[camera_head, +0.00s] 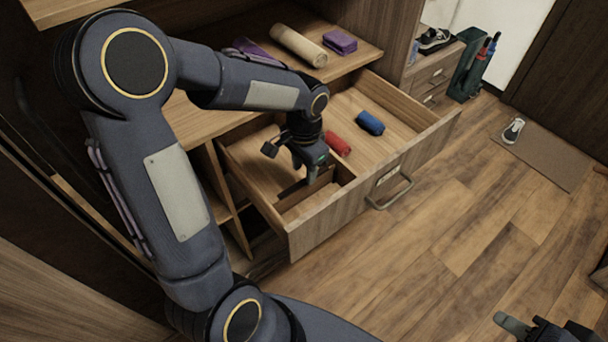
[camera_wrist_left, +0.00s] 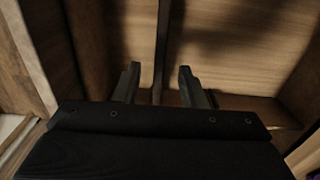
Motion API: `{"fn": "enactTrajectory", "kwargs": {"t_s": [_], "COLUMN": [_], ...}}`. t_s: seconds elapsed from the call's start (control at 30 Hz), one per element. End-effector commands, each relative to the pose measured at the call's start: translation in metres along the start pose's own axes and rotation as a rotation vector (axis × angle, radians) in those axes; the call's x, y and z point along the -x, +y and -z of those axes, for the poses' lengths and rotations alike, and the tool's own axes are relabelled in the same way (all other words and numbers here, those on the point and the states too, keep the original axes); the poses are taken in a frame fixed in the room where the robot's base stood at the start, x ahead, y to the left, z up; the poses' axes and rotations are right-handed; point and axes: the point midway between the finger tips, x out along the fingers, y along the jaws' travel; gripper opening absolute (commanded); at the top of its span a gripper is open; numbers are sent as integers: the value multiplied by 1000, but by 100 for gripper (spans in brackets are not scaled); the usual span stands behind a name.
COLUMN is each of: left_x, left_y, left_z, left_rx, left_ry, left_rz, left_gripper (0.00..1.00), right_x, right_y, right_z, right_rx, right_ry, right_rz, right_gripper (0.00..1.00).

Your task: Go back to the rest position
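My left arm reaches in from the left over the open drawer (camera_head: 345,204). My left gripper (camera_head: 306,179) points down into the drawer's front left part, beside a small wooden divider. In the left wrist view, its two fingers (camera_wrist_left: 158,82) are apart. A thin dark strip, perhaps a divider edge, shows between them, and I see no object held. A red roll (camera_head: 338,145) and a blue roll (camera_head: 370,123) lie in the drawer, behind and right of the gripper. My right gripper (camera_head: 540,328) is partly visible at the bottom right, cut off by the frame.
The shelf (camera_head: 270,62) above holds a beige roll (camera_head: 299,45), a purple box (camera_head: 340,42) and a purple item (camera_head: 246,46). The drawer handle (camera_head: 392,192) sticks out in front. A shoe (camera_head: 513,130) lies on a mat (camera_head: 545,157). The wooden floor ahead is clear.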

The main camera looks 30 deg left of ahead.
Motion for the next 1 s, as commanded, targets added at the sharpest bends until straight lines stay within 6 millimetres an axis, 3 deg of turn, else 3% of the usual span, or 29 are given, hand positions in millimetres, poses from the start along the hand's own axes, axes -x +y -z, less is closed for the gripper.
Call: {"fn": "enactTrajectory", "kwargs": {"t_s": [0.13, 0.67, 0.77, 0.87, 1.0], "left_x": [9, 11, 28, 62, 114], "left_y": [0, 0, 3, 11, 35], "left_z": [0, -1, -9, -29, -70], "left_rx": [0, 4, 34, 105, 243], "left_ry": [1, 4, 33, 98, 231], "left_rz": [0, -1, -9, -32, -91], "left_gripper": [38, 38, 38, 38, 38], "right_x": [1, 2, 7, 18, 36], "right_y": [0, -1, -3, -8, -17], "right_z": [1, 1, 4, 9, 18], "right_rx": [0, 0, 0, 0, 0], "right_ry": [0, 0, 0, 0, 0], "right_rz": [0, 0, 0, 0, 0], "right_gripper": [36, 36, 36, 36, 36]}}
